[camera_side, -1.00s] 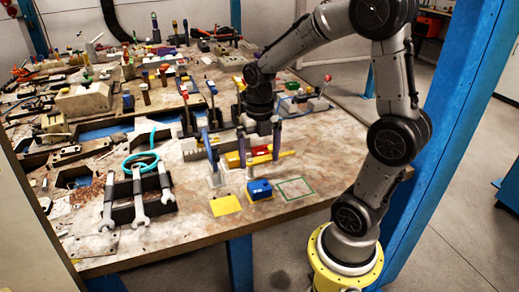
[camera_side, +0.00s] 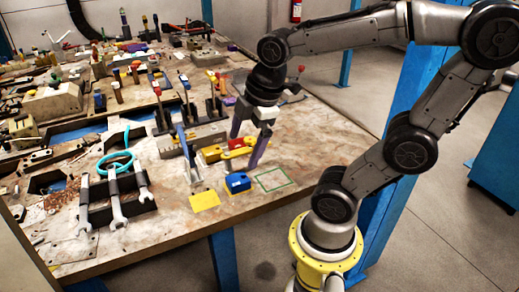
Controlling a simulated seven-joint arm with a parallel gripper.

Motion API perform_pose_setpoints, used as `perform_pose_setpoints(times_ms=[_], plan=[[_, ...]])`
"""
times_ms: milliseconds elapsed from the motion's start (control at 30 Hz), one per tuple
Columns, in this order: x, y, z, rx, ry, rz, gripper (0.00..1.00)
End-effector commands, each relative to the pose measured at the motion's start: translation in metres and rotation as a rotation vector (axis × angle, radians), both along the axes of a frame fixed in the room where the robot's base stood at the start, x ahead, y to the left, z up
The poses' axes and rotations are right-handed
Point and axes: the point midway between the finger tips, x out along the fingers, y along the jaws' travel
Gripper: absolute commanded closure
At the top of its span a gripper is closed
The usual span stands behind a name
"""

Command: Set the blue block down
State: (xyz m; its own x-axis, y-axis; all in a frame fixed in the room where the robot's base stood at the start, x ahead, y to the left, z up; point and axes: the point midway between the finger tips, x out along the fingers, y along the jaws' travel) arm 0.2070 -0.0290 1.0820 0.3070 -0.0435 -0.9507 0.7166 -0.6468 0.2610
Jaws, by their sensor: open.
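The blue block (camera_side: 238,182) sits on the worn tabletop between a flat yellow square (camera_side: 205,201) and a green square outline (camera_side: 273,180). A thin yellow edge shows at the foot of the block. My gripper (camera_side: 244,153) is open above and behind the block, with its two dark fingers apart and pointing down. The fingers are not around the block. The right fingertip hangs near the block's upper right in the picture, and I cannot tell its exact height. The green outline is empty.
A red block (camera_side: 212,154) and a yellow piece (camera_side: 240,149) lie just behind. An upright blue-handled tool (camera_side: 187,150) stands to the left. A black rack (camera_side: 100,206) holds wrenches further left. The table's front edge is close to the squares.

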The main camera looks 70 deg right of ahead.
Motion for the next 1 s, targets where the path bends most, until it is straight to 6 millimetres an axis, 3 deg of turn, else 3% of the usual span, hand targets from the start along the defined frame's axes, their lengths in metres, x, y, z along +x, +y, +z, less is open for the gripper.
perform_pose_setpoints(times_ms=[200, 400, 600, 1000], plan=[[-0.025, 0.019, 0.008, 0.184, -0.119, -0.428, 0.00], [-0.039, 0.027, 0.009, 0.328, -0.175, -0.694, 0.00], [-0.043, 0.029, 0.009, 0.378, -0.188, -0.782, 0.00], [-0.043, 0.029, 0.009, 0.378, -0.187, -0.784, 0.00]])
